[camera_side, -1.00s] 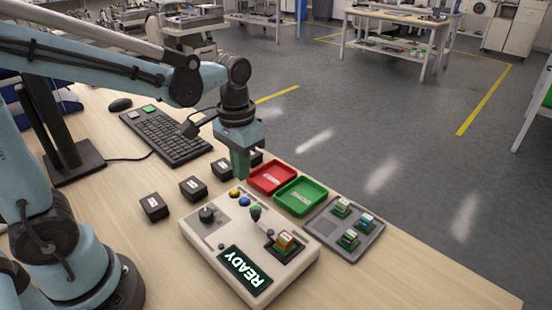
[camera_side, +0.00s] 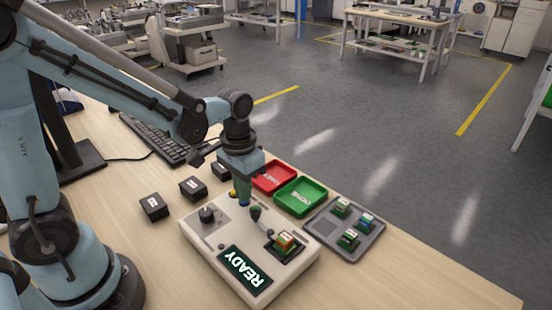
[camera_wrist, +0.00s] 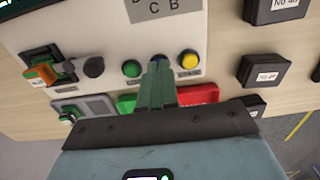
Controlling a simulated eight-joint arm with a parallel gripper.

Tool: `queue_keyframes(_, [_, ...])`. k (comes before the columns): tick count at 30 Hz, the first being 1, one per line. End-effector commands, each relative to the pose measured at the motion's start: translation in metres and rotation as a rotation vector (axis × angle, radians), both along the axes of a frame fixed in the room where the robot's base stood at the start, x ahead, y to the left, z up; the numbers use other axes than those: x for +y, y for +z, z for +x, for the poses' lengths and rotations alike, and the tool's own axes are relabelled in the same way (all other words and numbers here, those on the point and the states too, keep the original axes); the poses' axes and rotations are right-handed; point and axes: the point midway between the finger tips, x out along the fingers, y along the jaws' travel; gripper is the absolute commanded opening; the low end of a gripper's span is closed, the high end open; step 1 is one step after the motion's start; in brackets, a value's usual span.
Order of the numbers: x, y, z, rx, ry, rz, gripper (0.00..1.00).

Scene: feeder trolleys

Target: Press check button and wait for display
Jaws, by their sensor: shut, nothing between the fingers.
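The cream test box (camera_side: 205,232) stands on the wooden table, and its dark display (camera_side: 244,268) reads READY. My gripper (camera_side: 242,203) is shut and empty, pointing down with its green fingertips over the button row. An orange-and-green part (camera_side: 285,240) sits in the box's black socket. I cannot read which button is the check button.
A red tray (camera_side: 273,177) and a green tray (camera_side: 300,197) lie behind the box. A grey tray (camera_side: 367,247) with several small parts is to its right. Several black labelled blocks (camera_side: 154,207) stand left. A keyboard (camera_side: 155,138) lies farther back. The front right of the table is clear.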

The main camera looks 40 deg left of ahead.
Motion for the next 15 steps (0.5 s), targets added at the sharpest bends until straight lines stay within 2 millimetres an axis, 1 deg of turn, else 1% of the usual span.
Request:
queue_keyframes(9, [0.000, -0.019, 0.000, 0.000, 0.000, 0.000, 0.00])
queue_keyframes(15, [0.000, -0.019, 0.001, -0.003, 0.000, 0.000, 0.00])
